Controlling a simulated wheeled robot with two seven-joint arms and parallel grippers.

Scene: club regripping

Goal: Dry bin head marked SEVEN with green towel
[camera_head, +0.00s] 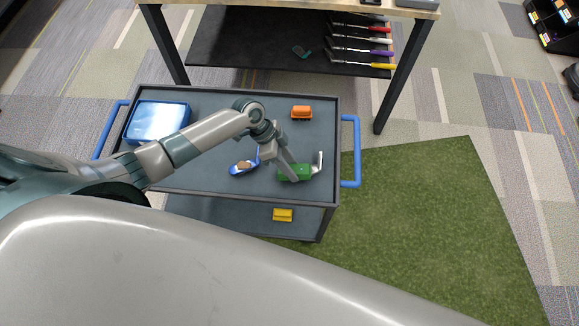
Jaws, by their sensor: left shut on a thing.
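My left gripper (287,166) reaches down over the right half of the cart top. It is shut on the green towel (298,174), which looks bunched or rolled. A small silver club head (319,161) stands at the towel's right end; it looks close to or touching the towel, and I cannot tell which. No SEVEN marking is readable. A blue bin (157,121) with a pale, shiny inside sits at the cart's left; I cannot make out any head in it. My right gripper is not in view.
The grey cart top (222,110) also holds a blue object with a brown part (244,167) and an orange block (301,113). A yellow block (282,214) lies on the lower shelf. Behind is a bench whose shelf (235,48) holds several clubs. Green mat (430,215) lies right.

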